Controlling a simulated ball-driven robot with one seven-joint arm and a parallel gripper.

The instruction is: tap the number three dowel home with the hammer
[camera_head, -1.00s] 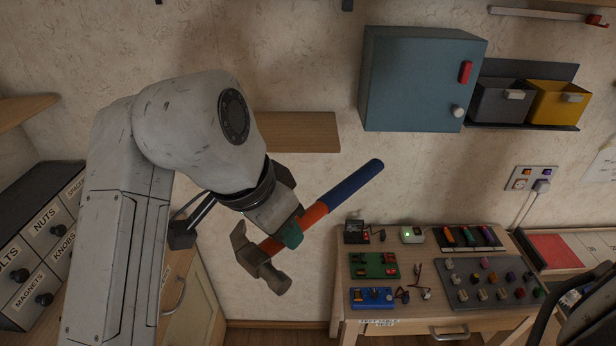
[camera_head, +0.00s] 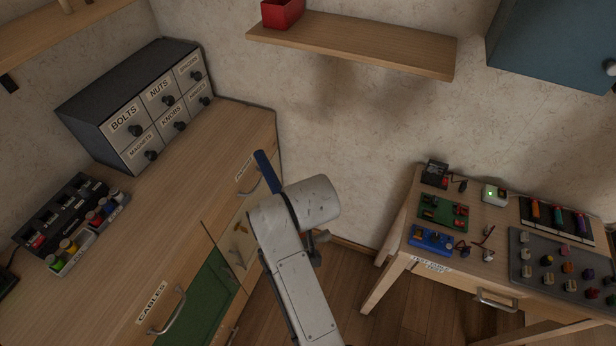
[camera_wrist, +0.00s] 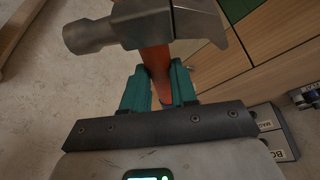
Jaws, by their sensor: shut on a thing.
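In the wrist view my gripper (camera_wrist: 160,88) has its teal fingers shut on the orange part of the hammer's handle. The steel hammer head (camera_wrist: 150,24) is just beyond the fingertips, its round face to the left and claw to the right. In the head view the hammer's blue handle end (camera_head: 266,171) sticks up behind my arm; my arm hides the gripper and most of the hammer. I cannot make out a number three dowel in either view.
A wooden counter (camera_head: 160,180) with a labelled drawer cabinet (camera_head: 140,105) is at left. A small table (camera_head: 400,262) with electronic parts stands at right. A wall shelf (camera_head: 350,45) holds a red bin (camera_head: 283,12). Open floor shows between counter and table.

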